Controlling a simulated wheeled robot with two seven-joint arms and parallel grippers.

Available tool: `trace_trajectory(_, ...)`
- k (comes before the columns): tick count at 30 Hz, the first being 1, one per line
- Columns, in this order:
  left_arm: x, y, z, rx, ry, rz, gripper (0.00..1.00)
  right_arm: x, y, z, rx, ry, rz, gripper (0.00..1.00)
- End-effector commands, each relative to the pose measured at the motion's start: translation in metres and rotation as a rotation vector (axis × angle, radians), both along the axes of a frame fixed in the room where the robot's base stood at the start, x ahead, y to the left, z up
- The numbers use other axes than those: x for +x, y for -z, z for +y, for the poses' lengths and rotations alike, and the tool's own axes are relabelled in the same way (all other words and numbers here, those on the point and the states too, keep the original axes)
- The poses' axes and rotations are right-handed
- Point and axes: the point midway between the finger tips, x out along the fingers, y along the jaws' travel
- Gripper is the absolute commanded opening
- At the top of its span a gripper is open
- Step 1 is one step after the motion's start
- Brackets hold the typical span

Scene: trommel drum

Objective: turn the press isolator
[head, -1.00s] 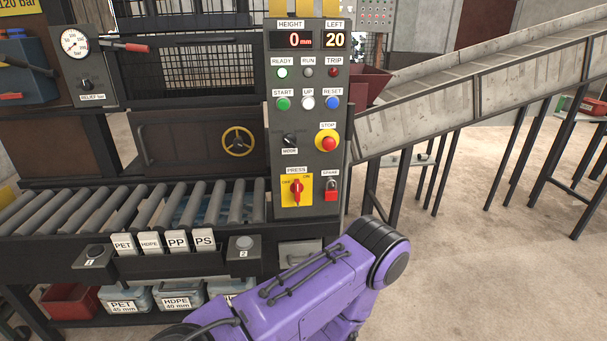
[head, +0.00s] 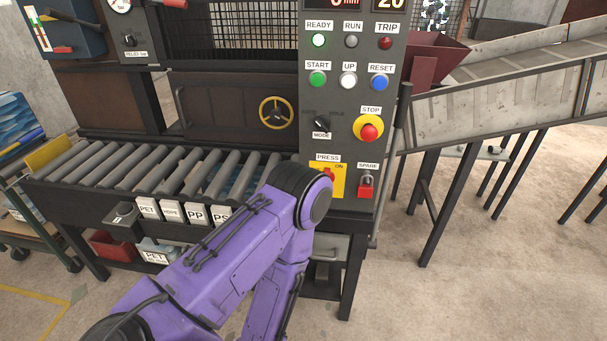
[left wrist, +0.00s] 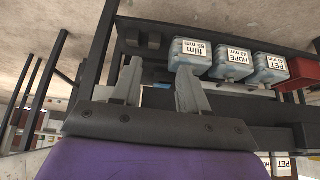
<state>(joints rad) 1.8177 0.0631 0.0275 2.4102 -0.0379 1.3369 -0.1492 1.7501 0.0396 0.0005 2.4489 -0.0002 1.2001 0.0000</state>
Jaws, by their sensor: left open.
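The press isolator (head: 340,182) is a yellow plate with a red knob under the PRESS label, low on the grey control panel (head: 393,150). My purple left arm covers its left and lower parts in the head view, so the knob's full position is hidden; "ON" reads at the plate's upper right. My left gripper (left wrist: 158,88) shows in the left wrist view with its two grey fingers apart and nothing between them. It is hidden in the head view. The isolator cannot be made out in the left wrist view. My right gripper is in neither view.
A red padlock (head: 366,187) hangs under the SPARE label beside the isolator. A red stop button (head: 369,131) is above. A roller conveyor (head: 150,170) runs to the left. Labelled bins (left wrist: 195,57) stand on a shelf in the left wrist view.

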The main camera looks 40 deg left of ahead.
Motion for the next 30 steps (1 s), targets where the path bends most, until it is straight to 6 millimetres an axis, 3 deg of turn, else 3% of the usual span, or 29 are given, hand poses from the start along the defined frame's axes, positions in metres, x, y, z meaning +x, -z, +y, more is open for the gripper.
trace_trajectory(1, 0.048, -0.035, -0.002, 0.039, 0.036, -0.145, 0.44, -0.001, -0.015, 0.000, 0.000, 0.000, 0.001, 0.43)
trace_trajectory(3, 0.113, -0.087, -0.002, 0.132, 0.080, -0.357, 0.44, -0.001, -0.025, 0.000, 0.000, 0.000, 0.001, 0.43)
trace_trajectory(6, 0.180, -0.168, 0.004, 0.284, 0.079, -0.617, 0.44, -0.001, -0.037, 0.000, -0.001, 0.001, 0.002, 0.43)
trace_trajectory(9, 0.215, -0.234, 0.012, 0.411, 0.034, -0.785, 0.44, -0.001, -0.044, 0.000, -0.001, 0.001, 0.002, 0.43)
trace_trajectory(12, 0.229, -0.267, 0.018, 0.481, -0.005, -0.860, 0.44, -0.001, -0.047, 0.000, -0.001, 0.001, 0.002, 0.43)
trace_trajectory(17, 0.249, -0.273, 0.031, 0.497, -0.016, -0.872, 0.44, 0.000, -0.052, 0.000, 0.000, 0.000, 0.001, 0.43)
trace_trajectory(24, 0.295, -0.272, 0.059, 0.496, -0.014, -0.870, 0.44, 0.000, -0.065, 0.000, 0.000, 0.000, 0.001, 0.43)
trace_trajectory(30, 0.317, -0.270, 0.071, 0.494, -0.009, -0.870, 0.44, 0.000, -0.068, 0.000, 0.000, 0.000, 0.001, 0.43)
